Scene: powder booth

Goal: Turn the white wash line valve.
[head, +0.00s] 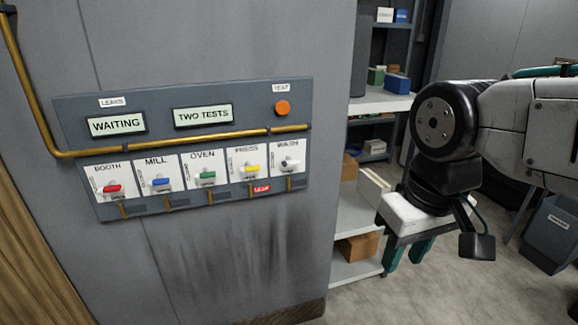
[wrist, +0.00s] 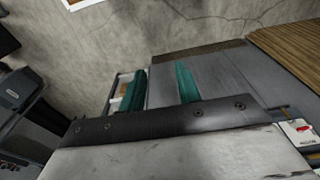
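The white wash valve handle (head: 291,165) sits on a white plate marked WASH at the right end of a row on the grey wall panel (head: 70,112). Its handle looks roughly level. My gripper (head: 407,254) hangs to the right of the panel, pointing down, clear of the valve. Its two teal fingers stand apart with nothing between them; they also show in the wrist view (wrist: 160,88). The wrist view shows only a panel corner with a red handle (wrist: 303,128); the white valve is not visible there.
Left of the white valve are yellow (head: 251,169), green (head: 207,175), blue (head: 160,182) and red handles. A red tag (head: 261,188) sits below the yellow one. Displays read WAITING (head: 117,125) and TWO TESTS (head: 203,115). An orange button (head: 282,108) is above. Shelves (head: 352,225) stand behind my gripper.

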